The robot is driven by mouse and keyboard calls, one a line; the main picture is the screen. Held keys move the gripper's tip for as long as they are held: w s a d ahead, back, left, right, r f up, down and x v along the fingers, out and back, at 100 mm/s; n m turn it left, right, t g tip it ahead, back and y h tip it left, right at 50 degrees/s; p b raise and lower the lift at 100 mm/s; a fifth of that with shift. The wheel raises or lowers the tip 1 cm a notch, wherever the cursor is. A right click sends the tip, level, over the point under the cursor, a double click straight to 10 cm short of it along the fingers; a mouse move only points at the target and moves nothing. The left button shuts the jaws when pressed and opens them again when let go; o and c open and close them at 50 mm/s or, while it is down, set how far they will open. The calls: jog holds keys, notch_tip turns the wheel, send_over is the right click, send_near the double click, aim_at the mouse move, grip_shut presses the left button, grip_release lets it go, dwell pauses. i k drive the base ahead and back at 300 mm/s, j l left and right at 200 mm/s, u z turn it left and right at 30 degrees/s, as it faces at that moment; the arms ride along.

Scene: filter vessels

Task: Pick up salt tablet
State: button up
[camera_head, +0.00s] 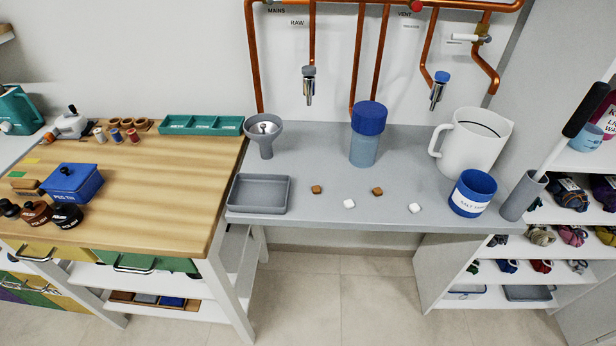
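Two small white blocks that look like salt tablets lie apart on the grey counter (300,222). One white tablet (349,204) is near the middle front, and the other white tablet (415,208) is further right. Two brown blocks lie just behind them, a left brown block (316,189) and a right brown block (377,191). A blue tub (473,193) with a white label that seems to read "SALT" stands at the right. Its inside is hard to make out. My gripper is not in view.
A grey tray (260,194) and a grey funnel (265,136) stand at the left. A blue-capped vessel (367,135) stands behind the blocks. A white jug (474,140) and a grey holder (522,196) with a black-handled tool flank the tub. The counter around the blocks is clear.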

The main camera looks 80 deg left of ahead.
aim_at(414, 208)
jog(key=k+l+u, duration=0.1)
jog(key=u, duration=1.4)
